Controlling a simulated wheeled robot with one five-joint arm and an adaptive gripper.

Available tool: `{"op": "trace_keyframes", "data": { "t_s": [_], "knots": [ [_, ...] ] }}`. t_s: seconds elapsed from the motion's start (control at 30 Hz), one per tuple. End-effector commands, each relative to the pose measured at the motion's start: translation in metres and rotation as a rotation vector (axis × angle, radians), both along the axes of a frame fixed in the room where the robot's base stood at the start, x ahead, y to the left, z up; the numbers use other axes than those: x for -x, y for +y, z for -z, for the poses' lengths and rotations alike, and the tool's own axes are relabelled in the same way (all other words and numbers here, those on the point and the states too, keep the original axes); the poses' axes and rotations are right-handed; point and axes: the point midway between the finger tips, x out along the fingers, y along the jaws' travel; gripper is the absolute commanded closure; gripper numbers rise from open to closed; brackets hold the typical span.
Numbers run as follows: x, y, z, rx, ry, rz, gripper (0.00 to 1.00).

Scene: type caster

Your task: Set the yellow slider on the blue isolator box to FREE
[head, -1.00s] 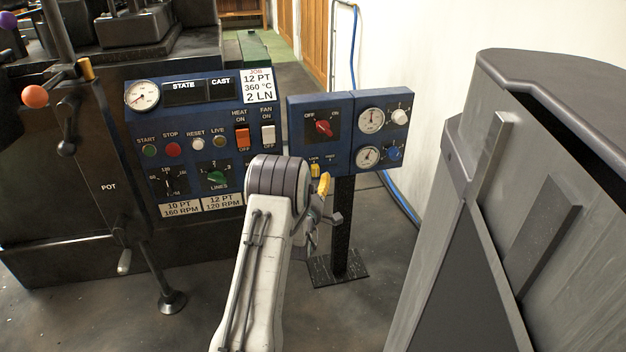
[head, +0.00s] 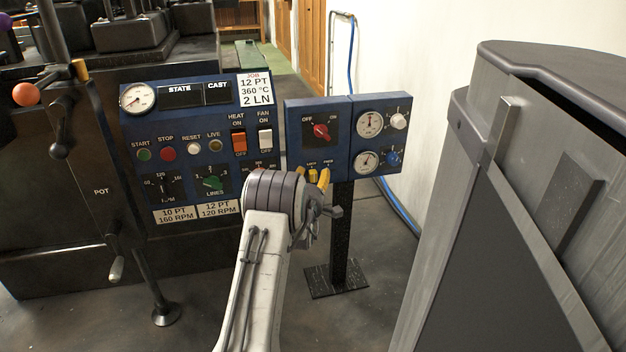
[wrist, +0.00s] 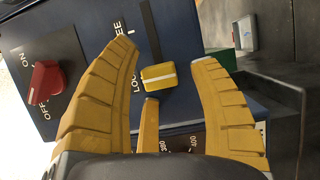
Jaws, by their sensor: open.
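The blue isolator box (head: 300,148) stands on a black post and carries a red rotary switch (head: 320,132) marked OFF and ON. The yellow slider (wrist: 158,76), with a white stripe, sits in the wrist view at the LOCK end of a dark slot (wrist: 150,30); FREE is lettered toward the slot's other end. My gripper (wrist: 165,58) is open, with its yellow fingers on either side of the slider and visible gaps to it. A shorter yellow finger shows below the slider. In the head view my gripper (head: 313,178) is partly hidden by my wrist.
A blue panel (head: 358,140) with gauges and knobs adjoins the box at right. The large console (head: 190,150) stands left of it. A grey cabinet (head: 480,220) fills the right foreground. Floor between post and cabinet is clear.

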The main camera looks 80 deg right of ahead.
Motion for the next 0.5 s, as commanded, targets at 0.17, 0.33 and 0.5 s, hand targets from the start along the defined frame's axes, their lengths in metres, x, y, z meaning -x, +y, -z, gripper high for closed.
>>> {"op": "trace_keyframes", "data": {
  "t_s": [0.17, 0.33, 0.5],
  "knots": [
    [0.0000, 0.0001, 0.0002, 0.000, 0.000, 0.000, 0.54],
    [0.0000, 0.0002, 0.0002, 0.000, 0.000, 0.000, 0.70],
    [-0.0002, 0.0002, 0.0003, 0.000, 0.000, 0.000, 0.85]
  ]
}}
